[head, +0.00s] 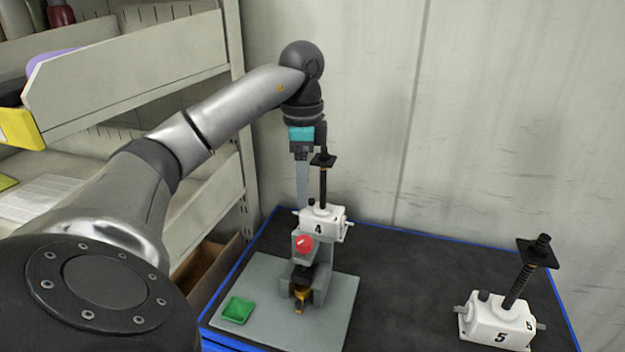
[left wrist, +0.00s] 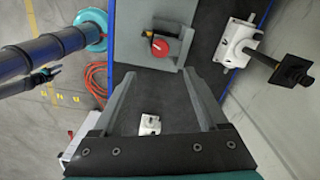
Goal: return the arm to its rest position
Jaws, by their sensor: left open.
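My left gripper (head: 302,203) hangs down at the end of the left arm, just left of the black screw of a white screw jack marked 4 (head: 323,222). In the left wrist view its two grey fingers (left wrist: 160,75) stand apart with nothing held between them. Jack 4 sits upright at a grey fixture with a red knob (head: 304,243); in the left wrist view it shows at the right (left wrist: 240,43). Whether a finger touches jack 4 is unclear. My right gripper is in neither view.
A second white jack marked 5 (head: 498,322) stands at the right of the dark, blue-edged table (head: 420,295). A green tray (head: 238,310) lies on the grey base plate (head: 342,300). Shelves (head: 130,75) stand at the left, and a pale wall rises behind the table.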

